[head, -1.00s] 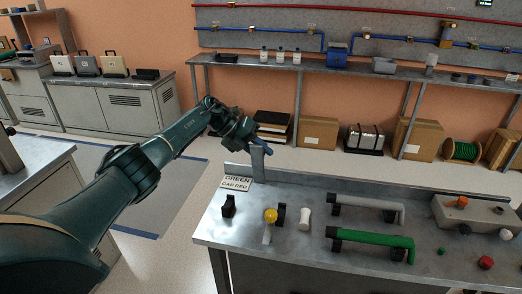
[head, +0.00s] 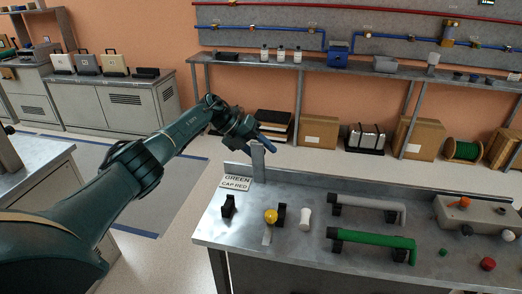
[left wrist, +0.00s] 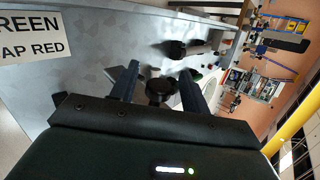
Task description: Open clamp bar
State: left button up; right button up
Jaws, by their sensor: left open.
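My left gripper (head: 268,143) is open above the back left corner of the near bench, close to the top of an upright grey post (head: 258,163). I cannot tell whether it touches the post. In the left wrist view its two fingers (left wrist: 158,92) stand apart, with a dark round part (left wrist: 159,88) showing between them. I cannot tell which part of the bench that is. A yellow knob (head: 270,216) on a short grey bar (head: 267,236) sits beside a black bracket (head: 281,214); this may be the clamp bar, though no label shows it. My right gripper is not in view.
The bench also holds a white cylinder (head: 305,217), a grey pipe (head: 370,202), a green pipe (head: 372,238) and a grey box (head: 478,210). Open floor lies left of the bench.

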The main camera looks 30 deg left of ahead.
pick_arm(q)
jog(key=shift+a, duration=0.1)
jog(key=b+v, duration=0.1)
jog(key=v, duration=1.2)
jog(key=shift+b, duration=0.3)
